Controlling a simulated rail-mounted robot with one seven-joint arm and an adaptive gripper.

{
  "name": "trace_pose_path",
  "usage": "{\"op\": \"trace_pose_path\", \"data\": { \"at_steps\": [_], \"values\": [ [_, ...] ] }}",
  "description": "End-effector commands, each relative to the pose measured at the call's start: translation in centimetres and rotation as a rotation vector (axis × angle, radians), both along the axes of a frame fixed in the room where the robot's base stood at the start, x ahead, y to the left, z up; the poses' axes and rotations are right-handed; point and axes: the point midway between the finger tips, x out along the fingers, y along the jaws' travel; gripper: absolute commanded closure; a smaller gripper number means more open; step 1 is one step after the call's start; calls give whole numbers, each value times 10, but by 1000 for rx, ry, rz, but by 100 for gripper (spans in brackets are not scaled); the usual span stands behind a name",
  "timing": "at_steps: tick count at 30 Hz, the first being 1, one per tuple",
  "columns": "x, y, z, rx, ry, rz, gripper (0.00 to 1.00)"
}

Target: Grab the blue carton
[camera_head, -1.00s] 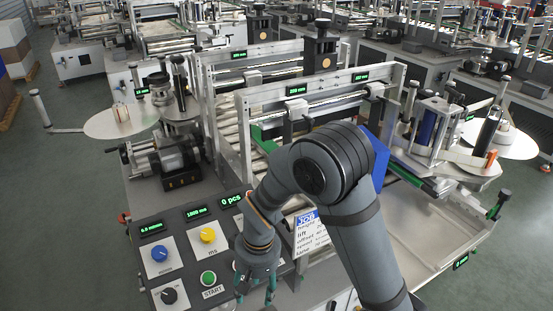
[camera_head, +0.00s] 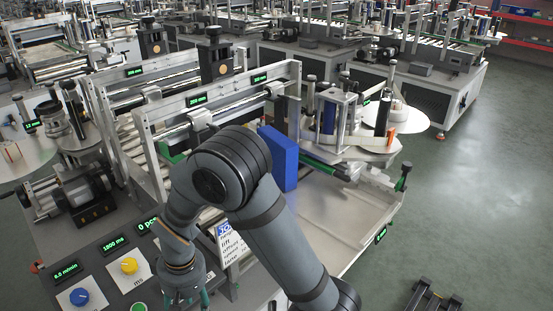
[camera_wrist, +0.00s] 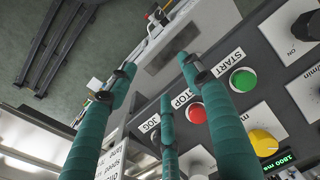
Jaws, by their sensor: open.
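The blue carton (camera_head: 282,160) stands upright on the labeller's conveyor in the head view, right of my arm's elbow, which hides part of its lower left side. My gripper (camera_head: 186,300) hangs low at the bottom edge of the head view, near the control panel and well apart from the carton. In the wrist view its teal fingers (camera_wrist: 156,82) are spread and empty, over the panel's front edge. The carton does not show in the wrist view.
The control panel with a yellow knob (camera_head: 129,265), a green START button (camera_wrist: 243,80) and a red STOP button (camera_wrist: 197,113) lies close to my gripper. A job card (camera_head: 231,243) stands beside my arm. The labelling unit (camera_head: 335,120) stands right of the carton. The outfeed plate (camera_head: 335,215) is clear.

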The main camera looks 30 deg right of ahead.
Motion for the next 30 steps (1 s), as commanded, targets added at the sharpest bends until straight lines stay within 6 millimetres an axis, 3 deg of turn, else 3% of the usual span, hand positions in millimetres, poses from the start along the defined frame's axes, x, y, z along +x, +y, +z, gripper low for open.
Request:
{"op": "trace_pose_path", "data": {
  "at_steps": [4, 23, 30],
  "values": [
    [0, 0, 0, 0, 0, 0, 50],
    [0, 0, 0, 0, 0, 0, 13],
    [0, 0, 0, 0, 0, 0, 11]
  ]
}}
